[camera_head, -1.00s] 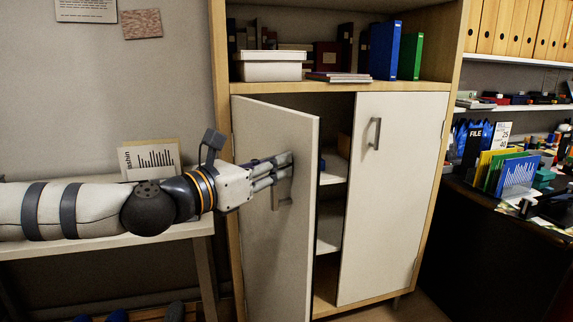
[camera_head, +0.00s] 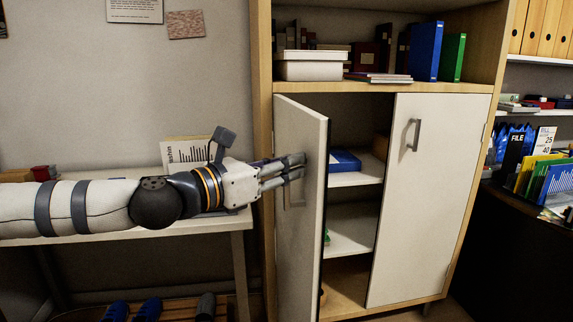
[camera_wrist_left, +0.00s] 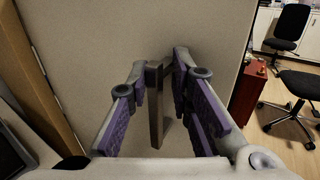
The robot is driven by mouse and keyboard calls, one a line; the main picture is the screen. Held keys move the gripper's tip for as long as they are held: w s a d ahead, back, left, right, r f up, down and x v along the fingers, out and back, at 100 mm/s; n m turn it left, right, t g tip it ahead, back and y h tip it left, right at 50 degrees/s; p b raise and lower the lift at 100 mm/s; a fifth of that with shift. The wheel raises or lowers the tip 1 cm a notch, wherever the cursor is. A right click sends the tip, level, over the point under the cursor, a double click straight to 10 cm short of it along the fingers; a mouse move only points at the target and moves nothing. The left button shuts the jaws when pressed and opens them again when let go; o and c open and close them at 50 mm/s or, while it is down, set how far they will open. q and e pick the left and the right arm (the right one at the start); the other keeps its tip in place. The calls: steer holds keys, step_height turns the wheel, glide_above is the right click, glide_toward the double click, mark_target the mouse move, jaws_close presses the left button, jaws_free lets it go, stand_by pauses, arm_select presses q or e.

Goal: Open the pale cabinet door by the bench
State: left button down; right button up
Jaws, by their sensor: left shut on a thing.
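The pale left cabinet door (camera_head: 300,245) stands partly open, swung out toward me from its left edge. My left gripper (camera_head: 297,168) reaches it from the left and is shut on the door's metal handle. The left wrist view shows the upright handle (camera_wrist_left: 155,105) between the purple-padded fingers of the gripper (camera_wrist_left: 160,75), in front of the door face (camera_wrist_left: 110,35). The pale right door (camera_head: 425,210) is closed and has its own handle (camera_head: 414,135). My right gripper is not in view.
The open gap shows shelves (camera_head: 350,235) with a blue item (camera_head: 344,162). The bench (camera_head: 140,236) lies below my left arm. A dark desk (camera_head: 485,250) stands at the right. The left wrist view shows an office chair (camera_wrist_left: 297,85) beyond the door.

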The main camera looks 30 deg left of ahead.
arm_select(q)
steer(key=c, duration=1.7)
jaws_free()
steer(key=shift+w+a+y, duration=0.2)
steer(key=shift+a+y, duration=0.1)
steer(key=shift+a, duration=0.25)
steer(key=v, duration=1.2)
steer(key=shift+d+f, duration=0.1)
steer(key=shift+f, duration=0.05)
